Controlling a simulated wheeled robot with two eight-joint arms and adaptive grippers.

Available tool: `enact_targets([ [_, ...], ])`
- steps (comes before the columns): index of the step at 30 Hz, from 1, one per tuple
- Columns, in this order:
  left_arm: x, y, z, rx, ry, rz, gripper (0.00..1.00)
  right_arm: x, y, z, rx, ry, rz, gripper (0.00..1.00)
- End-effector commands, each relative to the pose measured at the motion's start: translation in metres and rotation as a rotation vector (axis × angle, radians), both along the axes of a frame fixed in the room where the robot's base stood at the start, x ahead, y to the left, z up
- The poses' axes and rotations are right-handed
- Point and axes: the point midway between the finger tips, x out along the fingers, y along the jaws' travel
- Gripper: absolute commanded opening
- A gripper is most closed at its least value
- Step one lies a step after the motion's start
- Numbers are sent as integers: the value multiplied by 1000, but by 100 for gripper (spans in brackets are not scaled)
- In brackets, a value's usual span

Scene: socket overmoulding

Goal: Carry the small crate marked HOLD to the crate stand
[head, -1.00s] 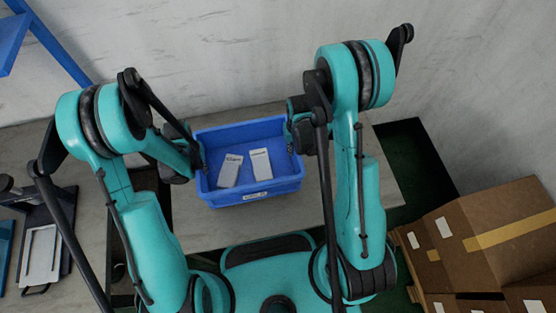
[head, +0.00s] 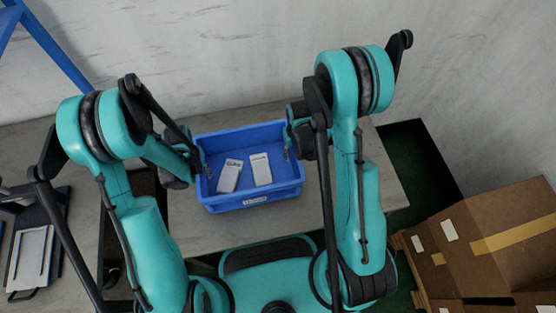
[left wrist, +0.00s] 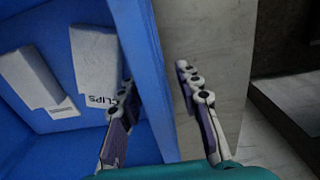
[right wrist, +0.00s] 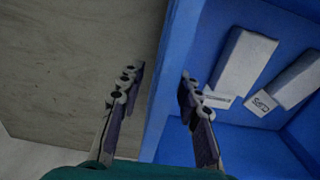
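A blue crate (head: 282,189) is in the middle of the head view, at the grey table. A label (head: 255,199) is on its front; I cannot read HOLD on it. Two pale boxes (head: 229,176) (head: 261,169) lie inside; one reads CLIPS in the left wrist view (left wrist: 95,60). My left gripper (left wrist: 155,78) straddles the crate's left wall, one finger inside and one outside, with a gap outside. My right gripper (right wrist: 160,75) straddles the right wall likewise. Both look open. I cannot identify the crate stand.
Cardboard boxes (head: 495,235) stand at the right, off the table. A dark stand with a pale tray (head: 32,255) is at the far left. A blue frame post (head: 52,50) rises at upper left. A wall is behind. The table right of the crate (head: 375,170) is clear.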

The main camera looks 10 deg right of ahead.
Motion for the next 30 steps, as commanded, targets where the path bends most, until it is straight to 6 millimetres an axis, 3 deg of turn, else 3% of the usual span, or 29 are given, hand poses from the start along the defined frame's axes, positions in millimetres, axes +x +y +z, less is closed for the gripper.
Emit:
enact_targets([
  [8,0,0,23,0,0,0,34,0,0,0,0,0,0,34],
  [21,0,0,103,0,0,0,34,0,0,0,0,0,0,34],
  [30,0,0,120,0,0,0,34,0,0,8,0,0,0,34],
])
